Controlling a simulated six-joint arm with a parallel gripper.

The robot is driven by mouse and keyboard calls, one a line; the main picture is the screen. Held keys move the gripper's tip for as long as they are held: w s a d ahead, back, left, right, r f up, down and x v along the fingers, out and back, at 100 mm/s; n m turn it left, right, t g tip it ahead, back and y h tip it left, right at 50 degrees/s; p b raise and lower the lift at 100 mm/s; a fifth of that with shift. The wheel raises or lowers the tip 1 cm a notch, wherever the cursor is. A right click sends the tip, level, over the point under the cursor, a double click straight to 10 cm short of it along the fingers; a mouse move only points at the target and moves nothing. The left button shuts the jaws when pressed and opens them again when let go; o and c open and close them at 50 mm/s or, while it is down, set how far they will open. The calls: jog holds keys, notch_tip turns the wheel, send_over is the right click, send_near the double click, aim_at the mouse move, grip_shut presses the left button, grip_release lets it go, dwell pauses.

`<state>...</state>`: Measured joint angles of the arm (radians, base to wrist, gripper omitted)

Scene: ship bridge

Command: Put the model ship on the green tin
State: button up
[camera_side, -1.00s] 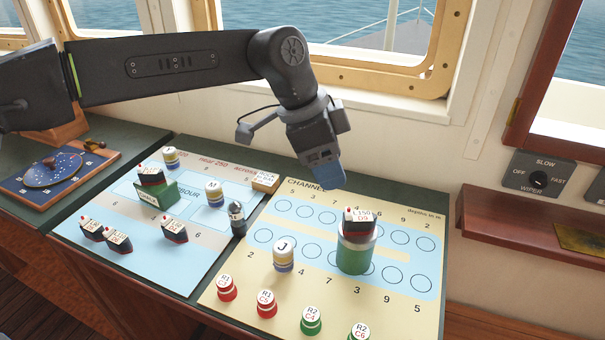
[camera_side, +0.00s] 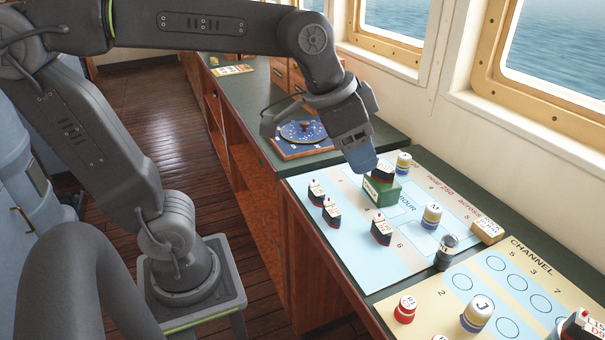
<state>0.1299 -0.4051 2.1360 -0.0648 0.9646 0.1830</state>
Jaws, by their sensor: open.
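A model ship (camera_side: 580,326) with a dark hull and a white lettered top shows at the lower right corner, cut off by the frame edge.
Several small ships, one of them here (camera_side: 381,229), stand on the harbour chart (camera_side: 345,250). A blue-banded cylinder (camera_side: 432,216), a dark bottle-like piece (camera_side: 446,252) and a wooden block (camera_side: 487,230) stand towards the channel chart (camera_side: 500,262). A red marker (camera_side: 405,309) and cylinder J (camera_side: 477,314) are in front.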

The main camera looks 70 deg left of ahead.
jog(key=s+a+f+n+y, duration=0.1)
jog(key=s+a+f+n, duration=0.2)
jog(key=s, duration=0.5)
notch_tip(320, 180, down, 3)
jog(key=shift+a+r+t, duration=0.1)
jog(key=shift+a+t, duration=0.2)
jog(key=shift+a, duration=0.55)
dwell(1.1)
jog(key=shift+o, duration=1.2)
